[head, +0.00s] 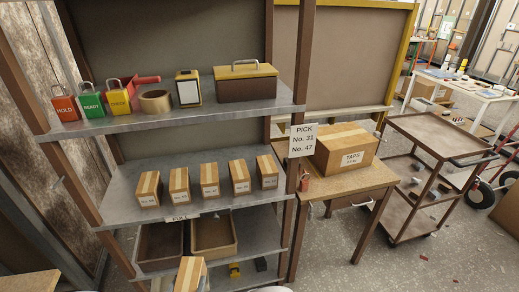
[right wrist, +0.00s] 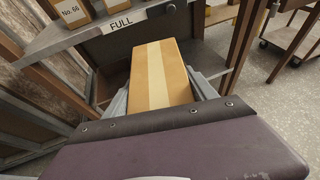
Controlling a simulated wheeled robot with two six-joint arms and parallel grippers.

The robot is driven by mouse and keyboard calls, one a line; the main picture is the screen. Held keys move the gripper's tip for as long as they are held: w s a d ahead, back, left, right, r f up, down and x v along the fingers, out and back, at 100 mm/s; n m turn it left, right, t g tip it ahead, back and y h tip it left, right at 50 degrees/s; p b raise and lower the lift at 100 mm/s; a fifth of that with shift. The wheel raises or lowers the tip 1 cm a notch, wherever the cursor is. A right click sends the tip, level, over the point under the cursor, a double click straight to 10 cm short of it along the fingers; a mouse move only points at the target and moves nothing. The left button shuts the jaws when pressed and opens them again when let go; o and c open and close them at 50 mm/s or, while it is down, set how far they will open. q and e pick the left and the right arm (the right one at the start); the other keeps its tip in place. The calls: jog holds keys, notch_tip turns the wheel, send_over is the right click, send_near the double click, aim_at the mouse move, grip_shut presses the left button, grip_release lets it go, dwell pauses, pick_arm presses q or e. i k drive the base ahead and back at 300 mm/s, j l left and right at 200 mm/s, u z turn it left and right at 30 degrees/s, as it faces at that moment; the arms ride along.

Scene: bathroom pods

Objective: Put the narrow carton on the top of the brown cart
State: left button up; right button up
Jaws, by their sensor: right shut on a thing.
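A narrow brown carton (head: 188,274) with a pale tape strip shows at the bottom of the head view, in front of the shelf unit. In the right wrist view the carton (right wrist: 161,75) sits between the two fingers of my right gripper (right wrist: 160,97), which is shut on it. The brown cart (head: 430,133) stands at the right in the head view, beyond the wooden table. Its top is bare. Part of the cart also shows at the upper right of the right wrist view (right wrist: 291,33). My left gripper is not in view.
The metal shelf unit (head: 130,215) holds several similar cartons, padlocks and a toolbox (head: 240,84). A wooden table (head: 355,184) with a large tape carton (head: 346,150) stands between shelf and cart. A hand truck (head: 490,182) is right of the cart. Floor is open in front of the cart.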

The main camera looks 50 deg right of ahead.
aim_at(431, 141)
jog(key=k+l, duration=0.15)
jog(key=l, duration=0.2)
jog(key=k+l, duration=0.15)
jog(key=l, duration=0.2)
jog(key=k+l, duration=0.15)
jog(key=l, duration=0.2)
jog(key=k+l, duration=0.15)
jog(key=l, duration=0.2)
jog(key=k+l+z, duration=0.1)
jog(key=l, duration=0.25)
jog(key=k+l, duration=0.2)
jog(key=l, duration=0.15)
jog(key=k+l, duration=0.15)
jog(key=l, duration=0.2)
